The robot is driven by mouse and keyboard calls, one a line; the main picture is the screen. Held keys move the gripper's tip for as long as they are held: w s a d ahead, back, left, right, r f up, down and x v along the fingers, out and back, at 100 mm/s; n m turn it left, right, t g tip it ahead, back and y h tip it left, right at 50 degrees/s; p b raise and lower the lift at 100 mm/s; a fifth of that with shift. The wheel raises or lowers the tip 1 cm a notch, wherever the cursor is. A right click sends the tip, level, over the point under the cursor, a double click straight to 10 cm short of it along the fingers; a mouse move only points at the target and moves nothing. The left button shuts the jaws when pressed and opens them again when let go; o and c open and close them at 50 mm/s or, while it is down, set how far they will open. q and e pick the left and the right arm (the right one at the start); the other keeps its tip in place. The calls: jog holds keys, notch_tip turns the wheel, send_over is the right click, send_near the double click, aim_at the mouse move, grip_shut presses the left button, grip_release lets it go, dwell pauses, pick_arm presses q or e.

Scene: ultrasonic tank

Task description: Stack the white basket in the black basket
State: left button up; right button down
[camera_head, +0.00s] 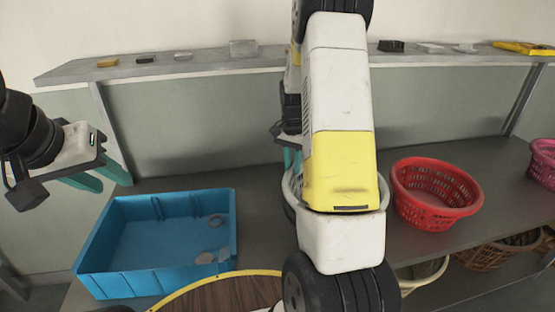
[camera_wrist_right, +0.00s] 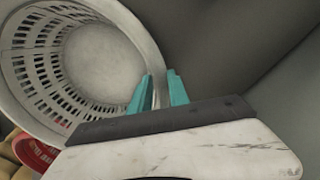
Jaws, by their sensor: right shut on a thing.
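The white basket (camera_wrist_right: 110,50) is large in the right wrist view, tilted, with its slotted wall and round bottom showing. My right gripper (camera_wrist_right: 158,90) is shut on its rim, with one teal finger on each side. In the head view my right arm hides most of the white basket (camera_head: 291,188); a bit of its rim shows left of the arm. I cannot make out the black basket; a dark patch beside my arm is too hidden to tell. My left gripper (camera_head: 114,184) is open and empty at the left, above and beside the blue bin.
A blue bin (camera_head: 110,245) stands at the left on the grey shelf. A red basket (camera_head: 408,205) stands right of my arm, a pink basket (camera_head: 543,160) at the right edge. Wicker baskets (camera_head: 490,255) sit lower. A narrow ledge (camera_head: 210,62) with small items runs behind.

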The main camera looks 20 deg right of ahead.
jog(key=shift+f, duration=0.65)
jog(key=shift+f, duration=0.3)
jog(key=c, duration=1.3)
grip_release()
jog(key=shift+o, duration=0.2)
jog(key=shift+r, duration=0.1)
notch_tip(320, 180, up, 12)
jog(key=s+a+r+n+t+y, duration=0.25)
jog(key=s+a+r+n, duration=0.25)
jog(key=s+a+r, duration=0.55)
jog(key=s+a+r+n+t, duration=0.1)
jog(key=s+a+n+t, duration=0.1)
jog(key=s, duration=0.5)
jog(key=s+a+r+n+t, duration=0.1)
jog(key=s+a+n, duration=0.1)
jog(key=s, duration=0.5)
jog(key=shift+a+n+t, duration=0.15)
jog(key=shift+n+t, duration=0.2)
jog(key=shift+n, duration=0.25)
